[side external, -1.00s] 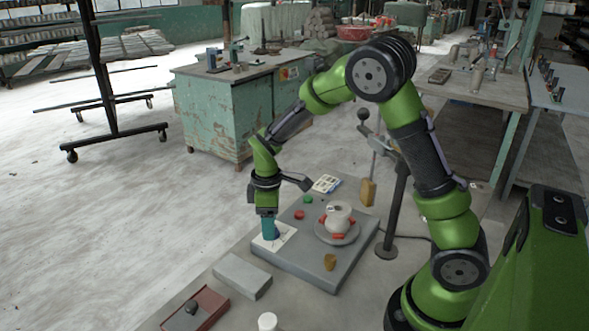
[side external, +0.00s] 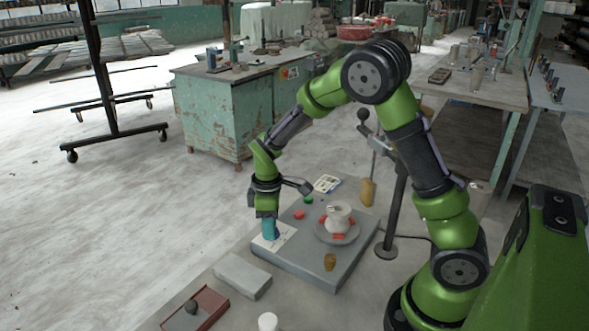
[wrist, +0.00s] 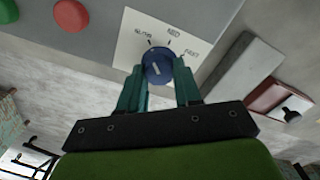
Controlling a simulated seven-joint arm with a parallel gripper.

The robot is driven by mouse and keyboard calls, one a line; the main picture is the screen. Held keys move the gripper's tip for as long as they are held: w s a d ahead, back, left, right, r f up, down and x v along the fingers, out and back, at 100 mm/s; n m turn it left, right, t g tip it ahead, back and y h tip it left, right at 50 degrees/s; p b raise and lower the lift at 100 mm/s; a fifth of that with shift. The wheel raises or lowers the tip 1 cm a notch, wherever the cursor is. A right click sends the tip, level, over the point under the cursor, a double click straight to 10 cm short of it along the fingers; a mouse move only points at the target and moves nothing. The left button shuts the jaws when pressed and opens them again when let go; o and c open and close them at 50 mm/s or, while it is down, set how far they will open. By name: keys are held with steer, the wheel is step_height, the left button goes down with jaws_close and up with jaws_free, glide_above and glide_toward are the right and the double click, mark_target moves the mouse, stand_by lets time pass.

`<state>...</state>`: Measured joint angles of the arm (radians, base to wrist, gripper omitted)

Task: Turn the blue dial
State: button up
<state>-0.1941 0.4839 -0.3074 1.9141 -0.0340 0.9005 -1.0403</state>
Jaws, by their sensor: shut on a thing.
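The blue dial (wrist: 157,66) sits on a white label plate (wrist: 128,52) with printed marks at one corner of the grey panel. It has a pale pointer bar on its top. My gripper (wrist: 159,76) has its two teal fingers closed around the dial, one on each side. In the side external view my gripper (side external: 268,230) points down at the plate and hides most of the dial. A red button (wrist: 71,15) and a green button (side external: 308,199) are on the same panel.
The panel (side external: 335,285) carries a turntable with a white pot (side external: 339,214) and red clamps. A grey block (side external: 243,275) and a red tray (side external: 200,308) lie in front. A post (side external: 392,215) stands at the right.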

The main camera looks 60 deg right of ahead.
steer(key=shift+m, duration=0.3)
steer(key=m, duration=0.3)
steer(key=shift+d+m, duration=0.1)
steer(key=shift+m, duration=0.3)
steer(key=m, duration=0.4)
steer(key=shift+m, duration=0.3)
steer(key=m, duration=0.4)
steer(key=shift+d, duration=0.1)
steer(key=m, duration=0.4)
steer(key=shift+m, duration=0.3)
steer(key=o, duration=1)
steer(key=shift+o, duration=0.2)
